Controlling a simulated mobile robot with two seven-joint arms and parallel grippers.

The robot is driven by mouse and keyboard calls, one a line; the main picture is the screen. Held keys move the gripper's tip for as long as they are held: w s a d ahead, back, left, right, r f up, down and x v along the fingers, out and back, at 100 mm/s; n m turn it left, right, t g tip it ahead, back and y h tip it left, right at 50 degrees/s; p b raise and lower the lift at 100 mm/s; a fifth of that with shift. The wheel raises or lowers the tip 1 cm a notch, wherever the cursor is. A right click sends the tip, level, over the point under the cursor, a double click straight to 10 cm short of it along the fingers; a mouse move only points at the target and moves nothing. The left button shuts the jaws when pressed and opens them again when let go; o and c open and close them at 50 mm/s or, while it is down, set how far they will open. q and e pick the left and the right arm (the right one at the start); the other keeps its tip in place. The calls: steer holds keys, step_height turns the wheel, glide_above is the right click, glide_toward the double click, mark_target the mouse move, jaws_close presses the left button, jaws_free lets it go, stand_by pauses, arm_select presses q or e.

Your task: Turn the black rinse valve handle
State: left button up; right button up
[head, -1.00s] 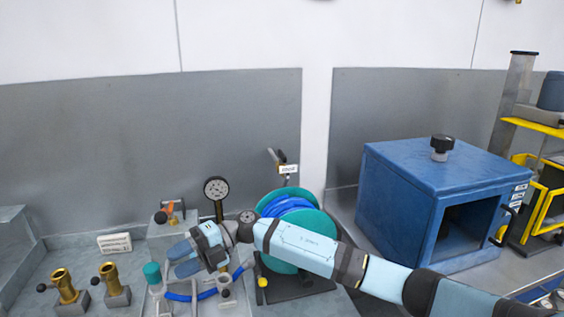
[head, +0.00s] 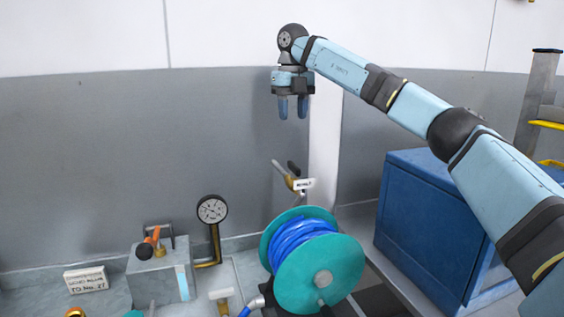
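A small brass wall valve with a black lever handle (head: 293,169) sits above the hose reel, and a white label (head: 304,184) is beside it; I cannot read the label surely. It seems to be the rinse valve. My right gripper (head: 293,113) hangs above it, fingers pointing down. Its two blue fingers are apart with nothing between them, and a clear gap separates them from the handle. My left gripper is not in view.
A teal reel with blue hose (head: 298,240) stands below the valve. A pressure gauge (head: 212,209) and a grey block with an orange-and-black handle (head: 149,242) are to its left. A blue cabinet (head: 418,225) stands right.

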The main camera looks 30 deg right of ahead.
mark_target(294, 164)
steer(key=f, duration=0.9)
steer(key=s+f, duration=0.1)
steer(key=f, duration=0.3)
steer(key=shift+f, duration=0.15)
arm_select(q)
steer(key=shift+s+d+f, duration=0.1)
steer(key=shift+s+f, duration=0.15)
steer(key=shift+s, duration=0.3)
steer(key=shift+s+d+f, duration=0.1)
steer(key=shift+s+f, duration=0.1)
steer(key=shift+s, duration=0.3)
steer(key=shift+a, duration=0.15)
arm_select(e)
jaws_close()
